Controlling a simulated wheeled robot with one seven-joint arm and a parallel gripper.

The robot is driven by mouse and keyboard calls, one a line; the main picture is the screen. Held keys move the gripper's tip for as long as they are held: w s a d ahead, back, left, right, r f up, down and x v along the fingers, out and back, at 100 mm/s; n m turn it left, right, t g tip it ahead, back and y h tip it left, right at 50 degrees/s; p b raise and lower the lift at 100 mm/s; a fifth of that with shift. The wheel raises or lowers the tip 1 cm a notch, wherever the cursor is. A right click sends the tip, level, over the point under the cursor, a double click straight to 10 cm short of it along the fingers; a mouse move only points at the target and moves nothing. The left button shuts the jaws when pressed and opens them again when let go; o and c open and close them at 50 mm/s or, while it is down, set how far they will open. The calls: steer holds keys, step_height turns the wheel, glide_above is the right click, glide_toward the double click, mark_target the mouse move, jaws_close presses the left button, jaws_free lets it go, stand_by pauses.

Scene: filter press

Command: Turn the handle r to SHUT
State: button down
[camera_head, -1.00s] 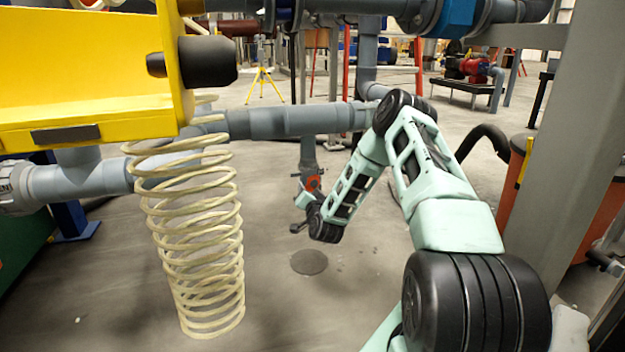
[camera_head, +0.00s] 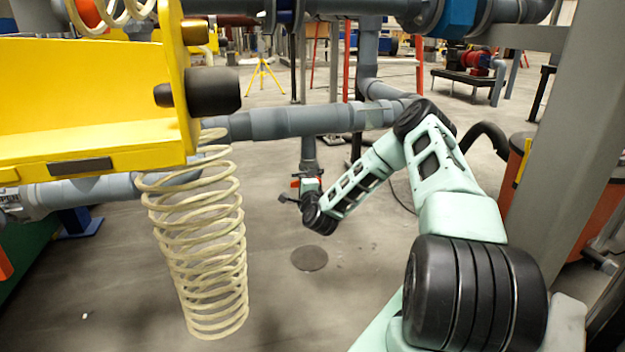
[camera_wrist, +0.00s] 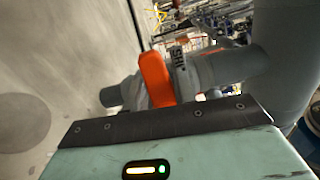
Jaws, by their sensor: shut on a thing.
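The orange handle r (camera_wrist: 156,78) stands against a grey valve body (camera_wrist: 205,66) in the wrist view, beside dark lettering that seems to read SHUT. My gripper (camera_wrist: 165,108) fills the bottom of that view as a dark bolted plate on a pale green housing. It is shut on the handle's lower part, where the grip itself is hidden. In the head view the valve hangs below a grey vertical pipe (camera_head: 309,152). Only small orange-red bits of the handle (camera_head: 296,183) show there, next to my wrist. The handle's exact angle is hard to tell.
A yellow bracket (camera_head: 85,95) and a pale coiled hose (camera_head: 205,240) stand at the left. A grey horizontal pipe (camera_head: 290,121) crosses above the valve. A grey steel post (camera_head: 580,130) rises close on the right. The floor below the valve is clear around a round cover (camera_head: 309,257).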

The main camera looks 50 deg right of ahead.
steer(key=c, duration=0.8)
jaws_free()
steer(key=shift+a+r, duration=0.1)
steer(key=shift+r, duration=0.15)
steer(key=shift+c, duration=0.2)
steer(key=shift+s+f, duration=0.1)
steer(key=p+v, duration=0.2)
steer(key=v, duration=0.5)
steer(key=shift+p, duration=0.3)
